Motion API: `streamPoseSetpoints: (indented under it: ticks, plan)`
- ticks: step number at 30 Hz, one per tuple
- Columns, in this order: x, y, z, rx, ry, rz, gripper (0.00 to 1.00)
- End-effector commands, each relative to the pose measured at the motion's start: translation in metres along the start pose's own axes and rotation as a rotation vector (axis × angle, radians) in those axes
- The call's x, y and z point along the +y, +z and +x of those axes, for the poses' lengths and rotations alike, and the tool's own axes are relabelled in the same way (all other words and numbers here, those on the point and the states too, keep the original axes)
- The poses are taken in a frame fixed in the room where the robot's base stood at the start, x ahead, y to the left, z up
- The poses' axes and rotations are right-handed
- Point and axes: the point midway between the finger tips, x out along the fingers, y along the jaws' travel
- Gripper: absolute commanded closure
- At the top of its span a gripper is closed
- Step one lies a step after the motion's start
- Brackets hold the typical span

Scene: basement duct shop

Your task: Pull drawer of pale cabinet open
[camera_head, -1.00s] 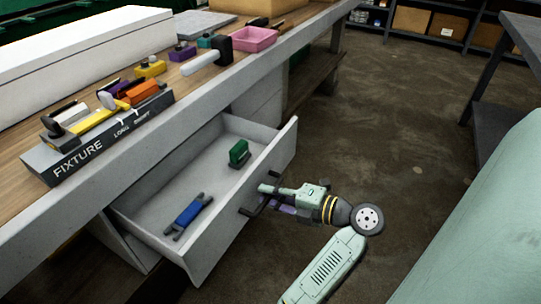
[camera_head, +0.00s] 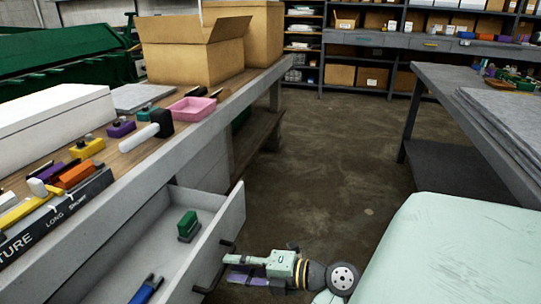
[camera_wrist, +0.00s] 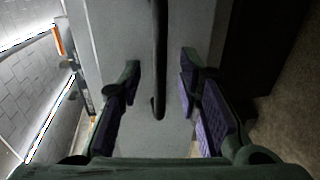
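The drawer (camera_head: 226,236) of the pale cabinet stands pulled out under the workbench, its grey front facing right. A green-handled tool (camera_head: 187,226) and a blue tool (camera_head: 147,290), partly cut off, lie inside it. The dark bar handle (camera_wrist: 158,40) is on the drawer front; it also shows in the head view (camera_head: 222,265). My gripper (camera_wrist: 160,70) has its purple-padded fingers apart, one on each side of the handle, with visible gaps to it. In the head view my gripper (camera_head: 232,273) is at the drawer front, beside the handle.
A grey table (camera_head: 440,92) stands right, with shelving behind. The floor (camera_head: 325,165) between is clear.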

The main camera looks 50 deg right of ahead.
Motion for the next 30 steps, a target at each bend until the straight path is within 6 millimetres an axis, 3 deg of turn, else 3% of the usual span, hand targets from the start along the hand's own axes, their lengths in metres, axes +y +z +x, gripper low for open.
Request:
streamPoseSetpoints:
  ticks: [21, 30]
  plan:
    - [0.000, 0.001, -0.069, -0.002, 0.001, 0.000, 0.69]
    - [0.000, 0.000, -0.084, 0.000, 0.000, 0.000, 0.69]
